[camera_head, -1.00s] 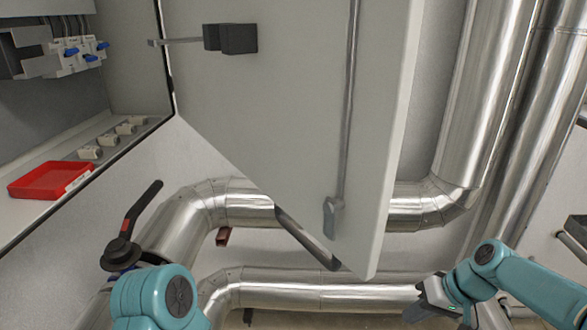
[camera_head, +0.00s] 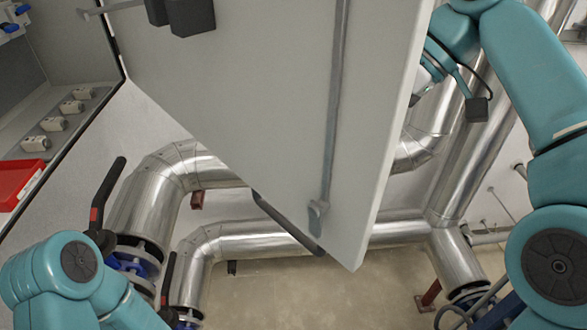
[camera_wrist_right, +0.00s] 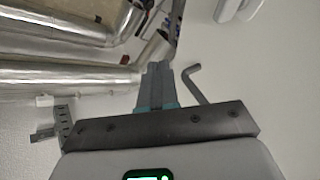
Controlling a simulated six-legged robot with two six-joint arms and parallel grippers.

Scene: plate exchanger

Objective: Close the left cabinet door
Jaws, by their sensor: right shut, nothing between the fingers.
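The left cabinet door (camera_head: 265,110) stands open, its grey inner face filling the middle of the head view, with a vertical rod and a latch (camera_head: 318,212) near its free edge. In the head view my right arm reaches up at the right, its wrist beside the door's free edge and the fingers hidden behind the door. In the right wrist view my right gripper (camera_wrist_right: 158,78) is shut and empty, next to a pale surface, seemingly the door's outer face (camera_wrist_right: 255,75), and a bent grey handle (camera_wrist_right: 205,85). I cannot tell whether they touch. My left gripper is out of view.
The open cabinet (camera_head: 65,75) at the left holds a red tray (camera_head: 12,180) and several small fittings. Large silver pipes (camera_head: 260,238) run behind and below the door. Valves with black levers (camera_head: 108,190) stand at lower left, near my left arm.

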